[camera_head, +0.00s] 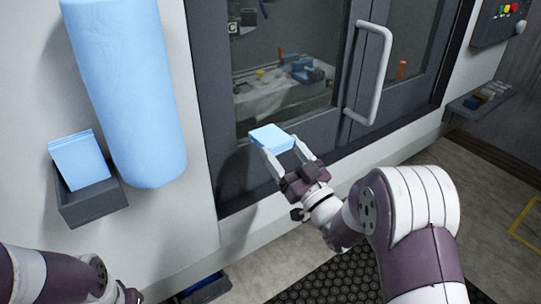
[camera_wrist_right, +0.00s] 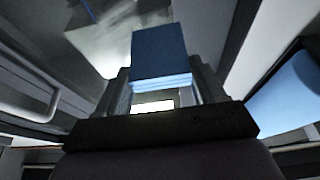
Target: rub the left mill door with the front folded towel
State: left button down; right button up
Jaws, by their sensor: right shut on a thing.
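My right gripper (camera_head: 286,158) is shut on a blue folded towel (camera_head: 270,138) and holds it up in front of the left mill door (camera_head: 224,130), by its lower part. The towel also shows between the fingers in the right wrist view (camera_wrist_right: 160,55). I cannot tell whether the towel touches the door. More folded towels (camera_head: 79,160) stand in a dark wall holder at the left. My left arm shows at the lower left of the head view; its gripper's fingers are not clearly visible.
A pale door handle (camera_head: 369,75) sticks out right of the held towel. A control panel (camera_head: 503,20) and a small shelf (camera_head: 480,100) are at the right. A dark mat (camera_head: 330,280) lies on the floor.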

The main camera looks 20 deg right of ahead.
aim_at(266, 135)
jog(key=shift+w+a+r, duration=0.35)
jog(key=shift+w+a, duration=0.05)
jog(key=shift+w, duration=0.1)
jog(key=shift+w+r+t, duration=0.25)
jog(key=shift+w+t, duration=0.05)
jog(key=shift+w, duration=0.1)
jog(key=w, duration=0.1)
jog(key=w+a, duration=0.1)
jog(key=w, duration=0.1)
jog(key=shift+a+f, duration=0.15)
jog(key=shift+f, duration=0.05)
jog(key=shift+r, duration=0.1)
jog(key=shift+w, duration=0.2)
jog(key=shift+w+a, duration=0.1)
jog(key=shift+w, duration=0.15)
jog(key=shift+w+b, duration=0.25)
jog(key=shift+b, duration=0.05)
